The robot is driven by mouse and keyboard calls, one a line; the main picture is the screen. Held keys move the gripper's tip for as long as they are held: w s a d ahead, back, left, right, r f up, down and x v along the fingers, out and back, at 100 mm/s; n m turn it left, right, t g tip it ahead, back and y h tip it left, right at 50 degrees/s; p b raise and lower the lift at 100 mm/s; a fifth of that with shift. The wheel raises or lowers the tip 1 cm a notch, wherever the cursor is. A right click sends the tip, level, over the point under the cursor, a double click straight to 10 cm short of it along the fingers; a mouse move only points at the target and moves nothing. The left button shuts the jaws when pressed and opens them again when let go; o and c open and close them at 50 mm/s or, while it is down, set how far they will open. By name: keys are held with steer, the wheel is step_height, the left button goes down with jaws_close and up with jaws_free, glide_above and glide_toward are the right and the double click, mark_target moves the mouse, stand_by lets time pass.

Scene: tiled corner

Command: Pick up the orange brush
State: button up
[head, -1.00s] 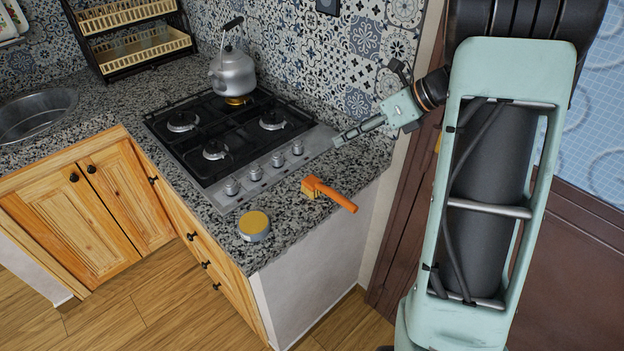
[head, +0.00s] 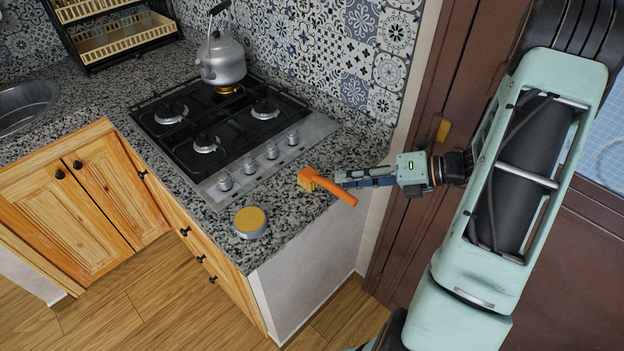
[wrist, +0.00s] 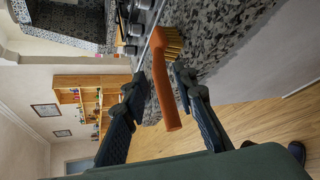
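The orange brush (head: 328,186) lies on the granite counter near its right end, its handle sticking out past the counter's edge. Its yellow bristles (head: 306,180) are at the left end. My gripper (head: 340,180) is at the handle side of the brush, pointing left. In the wrist view the brush (wrist: 162,85) shows between the two spread fingers of my gripper (wrist: 158,92), with its handle end toward the camera. The fingers are apart, with visible gaps on both sides of the handle.
A round tin with a yellow top (head: 250,222) stands near the counter's front corner. A gas stove (head: 225,140) with a kettle (head: 221,62) on it is behind. A tiled wall (head: 340,60) and a brown door (head: 450,90) are close on the right.

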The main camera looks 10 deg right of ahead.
mark_target(328, 189)
steer(key=shift+p+x, duration=0.3)
steer(key=shift+x, duration=2.7)
steer(key=shift+w+d, duration=0.1)
steer(key=shift+w, duration=0.1)
jaws_close()
